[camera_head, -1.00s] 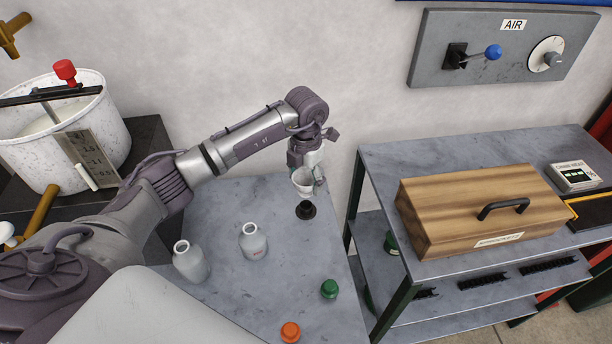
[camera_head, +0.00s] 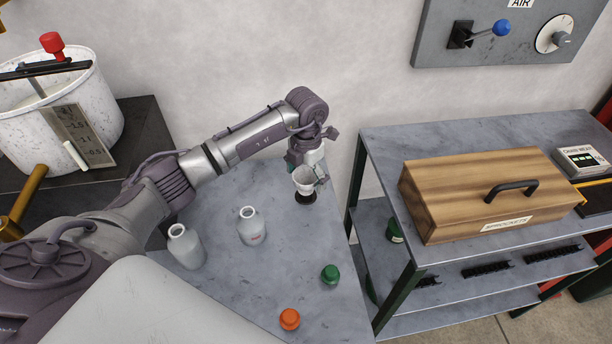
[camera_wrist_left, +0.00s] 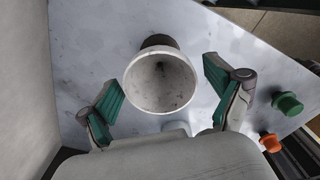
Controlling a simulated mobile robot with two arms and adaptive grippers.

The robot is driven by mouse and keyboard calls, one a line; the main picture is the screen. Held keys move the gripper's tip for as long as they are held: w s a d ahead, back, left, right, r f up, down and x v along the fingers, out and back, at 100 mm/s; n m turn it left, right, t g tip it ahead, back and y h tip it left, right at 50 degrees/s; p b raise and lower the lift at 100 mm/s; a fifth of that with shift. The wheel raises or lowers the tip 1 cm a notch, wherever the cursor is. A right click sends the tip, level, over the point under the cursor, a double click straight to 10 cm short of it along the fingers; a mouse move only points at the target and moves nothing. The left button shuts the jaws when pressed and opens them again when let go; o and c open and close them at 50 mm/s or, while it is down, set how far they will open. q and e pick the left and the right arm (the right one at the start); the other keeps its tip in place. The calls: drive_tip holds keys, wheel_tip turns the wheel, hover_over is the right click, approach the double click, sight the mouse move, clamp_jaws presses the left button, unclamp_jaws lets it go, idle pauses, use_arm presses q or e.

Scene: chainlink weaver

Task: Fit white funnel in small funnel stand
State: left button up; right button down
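The white funnel (camera_head: 306,180) sits upright, wide mouth up, right above the small dark funnel stand (camera_head: 306,199) at the far right of the grey table. Its lower end is hidden, so how deep it sits in the stand cannot be told. In the left wrist view I look into the funnel's mouth (camera_wrist_left: 160,83), with the dark stand (camera_wrist_left: 159,41) partly hidden behind it. My left gripper (camera_head: 318,178) is at the funnel. Its green-padded fingers (camera_wrist_left: 163,88) are spread, one each side of the rim, with small gaps. My right gripper is not in view.
Two whitish bottles (camera_head: 251,226) (camera_head: 185,247) stand on the table left of the stand. A green cap (camera_head: 330,274) and an orange cap (camera_head: 289,319) lie nearer. A shelf with a wooden box (camera_head: 480,190) stands to the right. A white bucket (camera_head: 30,130) is at left.

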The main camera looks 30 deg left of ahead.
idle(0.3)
use_arm(q)
wheel_tip(320, 180, up, 12)
idle(0.5)
idle(0.4)
